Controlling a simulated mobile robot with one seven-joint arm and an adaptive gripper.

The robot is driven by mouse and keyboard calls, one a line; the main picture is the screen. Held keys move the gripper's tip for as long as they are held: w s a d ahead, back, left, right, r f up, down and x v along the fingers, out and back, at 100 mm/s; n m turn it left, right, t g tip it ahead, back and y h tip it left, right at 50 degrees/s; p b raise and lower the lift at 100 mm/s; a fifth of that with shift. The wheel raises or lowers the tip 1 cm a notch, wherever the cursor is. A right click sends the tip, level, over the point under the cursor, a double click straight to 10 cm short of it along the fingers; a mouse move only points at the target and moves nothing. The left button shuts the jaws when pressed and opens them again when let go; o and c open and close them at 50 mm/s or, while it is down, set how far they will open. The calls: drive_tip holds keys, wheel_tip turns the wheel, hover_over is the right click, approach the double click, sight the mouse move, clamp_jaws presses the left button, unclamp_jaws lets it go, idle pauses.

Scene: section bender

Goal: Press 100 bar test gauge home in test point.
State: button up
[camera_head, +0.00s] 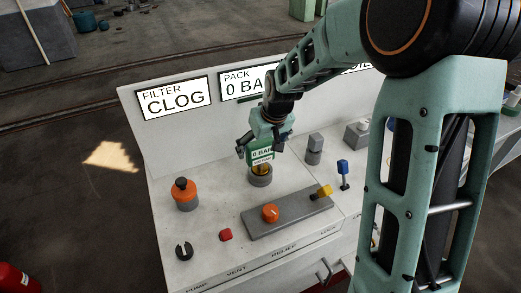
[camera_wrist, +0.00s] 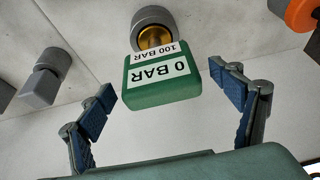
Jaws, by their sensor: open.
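The test gauge is a green block (camera_wrist: 165,88) with white labels reading "0 BAR" and "100 BAR". In the wrist view its brass stem meets the grey round test point (camera_wrist: 152,16); I cannot tell how deep the stem sits. In the head view the gauge (camera_head: 262,152) stands on top of the test point (camera_head: 261,178), with brass showing between them. My gripper (camera_wrist: 180,105) is open, its blue-padded fingers apart on either side of the gauge with gaps. In the head view my gripper (camera_head: 264,142) is just above and behind the gauge and partly hidden.
An orange knob with a black top (camera_head: 184,194) stands left of the test point. A grey plate (camera_head: 290,213) in front carries an orange knob and a yellow handle (camera_head: 324,191). A red button (camera_head: 225,235), a black ring (camera_head: 184,250) and a blue-topped lever (camera_head: 343,169) are nearby.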

drive_tip(key=v, duration=0.9)
drive_tip(key=shift+s+r, duration=0.15)
drive_tip(key=shift+r, duration=0.2)
